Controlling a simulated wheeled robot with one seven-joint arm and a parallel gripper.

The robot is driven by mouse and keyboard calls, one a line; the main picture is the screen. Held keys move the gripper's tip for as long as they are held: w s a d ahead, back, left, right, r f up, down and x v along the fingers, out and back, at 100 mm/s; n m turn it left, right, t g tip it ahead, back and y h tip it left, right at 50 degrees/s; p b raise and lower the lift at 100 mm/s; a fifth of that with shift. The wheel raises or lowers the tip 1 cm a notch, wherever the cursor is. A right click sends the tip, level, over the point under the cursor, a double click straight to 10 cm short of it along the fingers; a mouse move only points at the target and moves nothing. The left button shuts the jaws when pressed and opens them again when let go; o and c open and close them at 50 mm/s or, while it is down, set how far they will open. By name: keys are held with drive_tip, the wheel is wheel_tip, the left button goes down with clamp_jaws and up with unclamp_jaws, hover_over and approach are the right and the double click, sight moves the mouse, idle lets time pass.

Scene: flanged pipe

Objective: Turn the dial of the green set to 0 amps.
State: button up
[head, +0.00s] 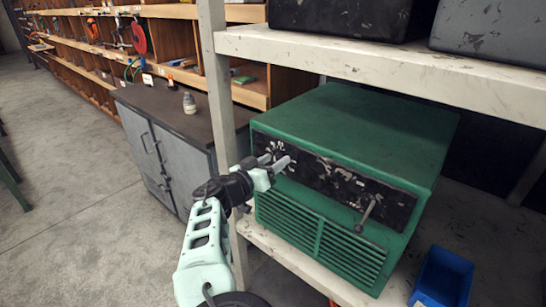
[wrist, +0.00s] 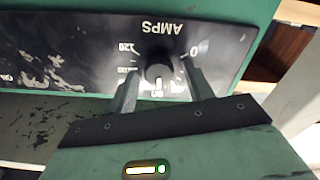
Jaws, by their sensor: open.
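The green set (head: 380,130) stands on a shelf, with a worn black front panel (head: 330,180). In the wrist view its dark round dial (wrist: 159,68) shows near the picture's middle, with an upside-down AMPS label above. The 0 mark (wrist: 194,52) is to the dial's right and the 120 mark (wrist: 125,47) to its left. A white mark shows just below the dial; I cannot tell for sure where the pointer stands. My gripper (head: 276,161) is open at the panel's left part, its fingers (wrist: 160,82) on either side of the dial. Contact cannot be told.
A metal lever (head: 367,212) sticks out from the panel's right part. A blue bin (head: 442,277) stands on the shelf at the lower right. A pale shelf post (head: 217,90) rises left of the set, and a shelf board (head: 390,62) runs above it. A grey cabinet (head: 170,150) stands behind.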

drive_tip(key=shift+w+d, duration=0.1)
drive_tip(key=shift+w, duration=0.05)
drive_tip(key=c, duration=1)
drive_tip(key=shift+f+b, duration=0.15)
drive_tip(key=shift+b, duration=0.25)
